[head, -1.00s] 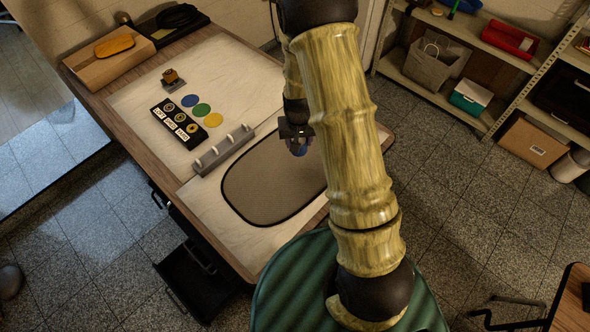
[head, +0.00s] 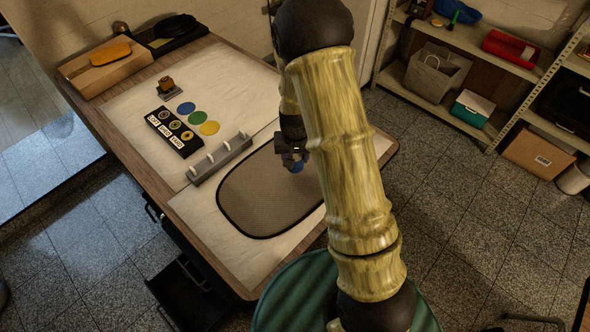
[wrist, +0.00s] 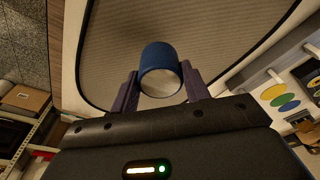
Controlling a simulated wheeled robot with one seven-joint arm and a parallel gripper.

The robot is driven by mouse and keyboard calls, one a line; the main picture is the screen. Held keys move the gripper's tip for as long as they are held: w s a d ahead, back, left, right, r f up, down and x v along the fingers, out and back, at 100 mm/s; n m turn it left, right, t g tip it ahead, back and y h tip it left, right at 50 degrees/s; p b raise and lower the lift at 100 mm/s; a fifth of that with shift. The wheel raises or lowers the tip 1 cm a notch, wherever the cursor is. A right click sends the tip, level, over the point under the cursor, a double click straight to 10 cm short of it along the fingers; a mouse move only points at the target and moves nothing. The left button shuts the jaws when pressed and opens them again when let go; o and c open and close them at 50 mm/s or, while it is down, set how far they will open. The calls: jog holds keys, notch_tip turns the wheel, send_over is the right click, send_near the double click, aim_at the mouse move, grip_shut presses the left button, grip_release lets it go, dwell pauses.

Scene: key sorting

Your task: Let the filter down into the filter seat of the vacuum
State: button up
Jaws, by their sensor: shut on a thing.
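My gripper (head: 292,158) is over the far right part of the dark-rimmed grey mat (head: 255,200). It is shut on a short blue cylinder (head: 298,167), the only thing here that could be the filter. In the wrist view the cylinder (wrist: 160,58) sits between the two fingers of my gripper (wrist: 160,78), its pale round end facing the camera. The mat (wrist: 225,45) lies behind it; I cannot tell the gap between them. I see no vacuum or filter seat that I can make out. My arm hides the mat's right side.
A grey rack with white pegs (head: 220,160) stands left of the mat. Beyond it are a black labelled tray (head: 174,132), blue, green and yellow discs (head: 197,117), and a small brass-coloured block (head: 168,85). A cardboard box (head: 95,72) stands at the far left corner.

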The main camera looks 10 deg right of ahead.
jog(key=shift+f, duration=1.5)
jog(key=shift+f, duration=2.05)
jog(key=shift+f, duration=0.2)
jog(key=o, duration=1)
jog(key=shift+r, duration=0.15)
